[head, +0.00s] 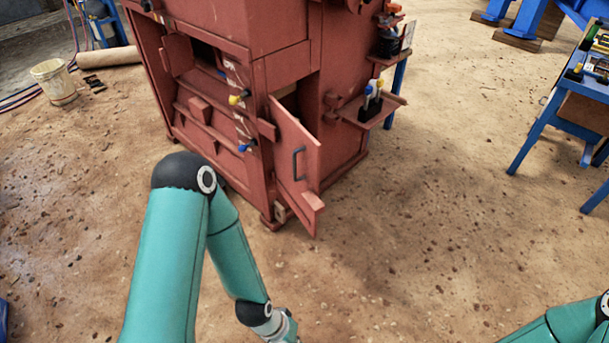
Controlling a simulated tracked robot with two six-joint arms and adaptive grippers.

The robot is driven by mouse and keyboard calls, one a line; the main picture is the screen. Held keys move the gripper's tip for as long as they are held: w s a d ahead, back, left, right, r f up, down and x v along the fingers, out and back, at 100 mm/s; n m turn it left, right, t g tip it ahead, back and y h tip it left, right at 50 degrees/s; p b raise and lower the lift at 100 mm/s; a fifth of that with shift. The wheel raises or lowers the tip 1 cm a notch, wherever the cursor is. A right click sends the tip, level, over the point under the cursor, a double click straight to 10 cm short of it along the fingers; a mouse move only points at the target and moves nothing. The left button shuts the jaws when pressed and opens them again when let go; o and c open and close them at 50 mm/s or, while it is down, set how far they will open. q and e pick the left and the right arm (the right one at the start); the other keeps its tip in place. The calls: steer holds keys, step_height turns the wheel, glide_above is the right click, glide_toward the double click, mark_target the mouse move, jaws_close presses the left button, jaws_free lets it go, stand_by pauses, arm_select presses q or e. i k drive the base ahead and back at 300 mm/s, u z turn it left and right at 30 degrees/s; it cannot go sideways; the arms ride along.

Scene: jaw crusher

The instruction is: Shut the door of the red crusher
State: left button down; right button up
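The red crusher (225,80) stands at the top centre of the head view. Its door (305,160) is a red panel with a dark handle (298,163), and it stands open, swung out toward me. Part of the opening behind the door shows at its upper edge. My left arm reaches in from the lower left, in front of the crusher, and its wrist runs off the bottom edge below the door. My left gripper is out of the picture. Only a piece of my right arm shows at the lower right corner, and its gripper is out of the picture.
A small red side shelf (370,108) with bottles sticks out right of the door. A blue-legged table (565,110) stands at the right. The dirt floor (430,220) right of the door is clear.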

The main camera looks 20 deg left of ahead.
mark_target(300, 174)
steer(key=z, duration=0.1)
steer(key=i, duration=1)
steer(key=u, duration=0.1)
